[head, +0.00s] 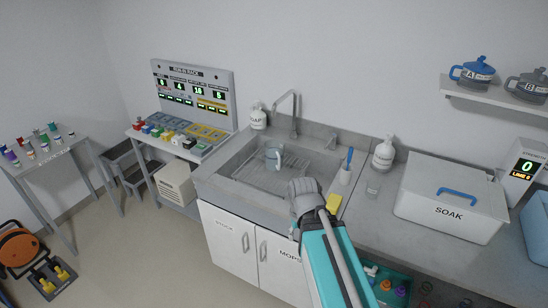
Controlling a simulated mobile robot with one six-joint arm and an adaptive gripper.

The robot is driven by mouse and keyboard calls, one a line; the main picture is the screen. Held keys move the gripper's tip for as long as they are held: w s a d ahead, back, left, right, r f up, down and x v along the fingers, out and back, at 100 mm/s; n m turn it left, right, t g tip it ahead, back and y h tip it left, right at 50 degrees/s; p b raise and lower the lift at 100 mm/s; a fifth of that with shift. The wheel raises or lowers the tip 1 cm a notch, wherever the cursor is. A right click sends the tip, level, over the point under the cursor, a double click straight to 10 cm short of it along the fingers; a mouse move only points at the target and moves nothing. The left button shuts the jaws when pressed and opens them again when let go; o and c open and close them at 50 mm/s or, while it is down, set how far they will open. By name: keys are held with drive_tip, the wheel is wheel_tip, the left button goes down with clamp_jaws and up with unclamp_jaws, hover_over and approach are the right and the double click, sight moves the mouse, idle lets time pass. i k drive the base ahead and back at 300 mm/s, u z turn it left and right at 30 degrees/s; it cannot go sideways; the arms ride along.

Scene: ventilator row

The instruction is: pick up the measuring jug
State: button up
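A small translucent pale-blue vessel with a handle, which looks like the measuring jug (273,156), stands in the sink (222,190) on the ribbed bottom, towards the back. My gripper (302,186) is over the sink's front right part, to the right of the jug and nearer to me, apart from it in the picture. My arm comes up from the bottom edge. The gripper's fingers are too small and turned away to tell whether they are open, and I see nothing held in them.
A tap (294,112) rises behind the sink. A SOAK box (450,204) fills the right counter. Two lidded pots, one blue (474,73), sit on a shelf.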

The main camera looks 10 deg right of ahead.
sight(275, 158)
drive_tip(key=i, duration=1)
drive_tip(key=z, duration=0.05)
